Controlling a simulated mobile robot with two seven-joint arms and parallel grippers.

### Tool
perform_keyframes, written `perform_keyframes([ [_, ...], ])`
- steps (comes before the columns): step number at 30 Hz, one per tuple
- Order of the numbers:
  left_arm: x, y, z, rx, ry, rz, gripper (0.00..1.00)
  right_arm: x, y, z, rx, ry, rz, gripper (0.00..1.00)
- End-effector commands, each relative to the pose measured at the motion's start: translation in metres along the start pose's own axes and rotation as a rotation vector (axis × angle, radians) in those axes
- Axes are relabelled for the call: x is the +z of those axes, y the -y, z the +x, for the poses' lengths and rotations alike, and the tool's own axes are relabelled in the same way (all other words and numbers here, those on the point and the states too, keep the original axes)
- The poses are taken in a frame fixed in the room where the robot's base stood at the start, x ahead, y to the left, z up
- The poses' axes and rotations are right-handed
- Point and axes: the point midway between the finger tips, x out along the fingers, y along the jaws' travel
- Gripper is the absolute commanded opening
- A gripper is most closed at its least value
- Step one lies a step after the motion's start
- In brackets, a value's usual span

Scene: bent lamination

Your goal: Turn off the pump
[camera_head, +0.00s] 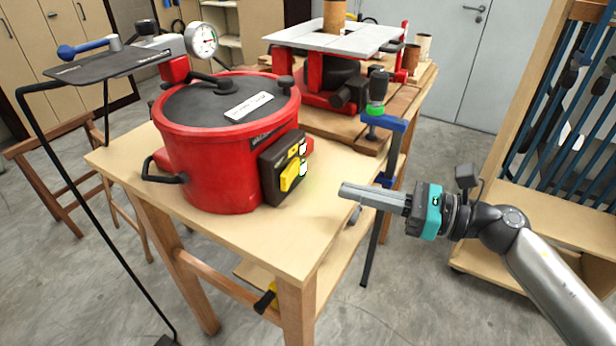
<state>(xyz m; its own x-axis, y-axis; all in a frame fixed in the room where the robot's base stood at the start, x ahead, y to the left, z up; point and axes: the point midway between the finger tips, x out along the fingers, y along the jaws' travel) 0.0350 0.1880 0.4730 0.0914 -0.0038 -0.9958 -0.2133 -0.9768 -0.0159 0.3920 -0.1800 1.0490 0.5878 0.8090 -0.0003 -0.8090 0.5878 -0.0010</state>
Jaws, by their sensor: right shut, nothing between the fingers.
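The pump appears to be the red round vessel (215,150) with a dark lid, standing on the wooden table. A dark switch box (272,178) with a yellow cover (291,175) is fixed to its right side. Small pale buttons (303,158) show at the box's right edge; whether they are on or off is too small to tell. My right gripper (344,191) is shut and empty. Its fingers point left towards the switch box, a short gap to the right of it, and touch nothing. My left gripper is not in view.
A black stand (105,66) is at the left. The table's front right (290,235) is clear.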

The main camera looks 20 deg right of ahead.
Motion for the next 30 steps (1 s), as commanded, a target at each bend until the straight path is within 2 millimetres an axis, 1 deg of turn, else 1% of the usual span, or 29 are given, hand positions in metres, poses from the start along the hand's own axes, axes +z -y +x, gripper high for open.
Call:
perform_keyframes([
  [1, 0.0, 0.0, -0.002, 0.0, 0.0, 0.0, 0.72, 0.002, 0.0, 0.009, 0.001, 0.003, 0.0, 0.0],
  [9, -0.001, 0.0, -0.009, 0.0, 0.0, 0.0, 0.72, 0.002, 0.0, 0.052, 0.0, 0.004, 0.0, 0.0],
  [15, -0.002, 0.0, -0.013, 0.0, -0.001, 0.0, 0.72, 0.001, 0.001, 0.074, -0.002, 0.002, 0.001, 0.0],
  [21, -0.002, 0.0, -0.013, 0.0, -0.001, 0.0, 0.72, 0.0, 0.0, 0.083, -0.001, 0.0, 0.001, 0.0],
  [30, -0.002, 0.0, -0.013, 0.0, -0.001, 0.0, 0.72, 0.0, 0.0, 0.083, -0.001, 0.0, 0.001, 0.0],
])
